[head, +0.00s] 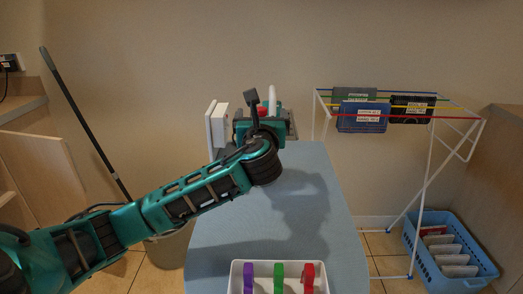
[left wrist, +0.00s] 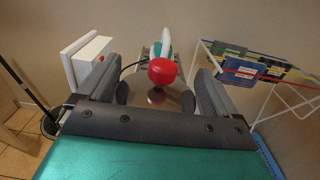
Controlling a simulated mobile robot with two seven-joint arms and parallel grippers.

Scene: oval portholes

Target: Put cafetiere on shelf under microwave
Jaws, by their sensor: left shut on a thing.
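My left gripper (head: 262,128) is over the far end of the blue board. In the left wrist view its fingers (left wrist: 156,97) are closed on a round object with a red knob and a grey metallic top, which looks like the cafetiere (left wrist: 162,72). In the head view only the red knob (head: 262,111) shows; my gripper hides the rest. I cannot tell whether its base touches the board. No microwave or shelf under it can be made out. My right gripper is not in view.
The blue board (head: 225,240) has clear room in its middle. A white tray (head: 264,266) with coloured items is at its near end. White boxes (head: 217,125) stand left of my gripper. A drying rack (head: 425,165) and blue basket (head: 446,255) are at right.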

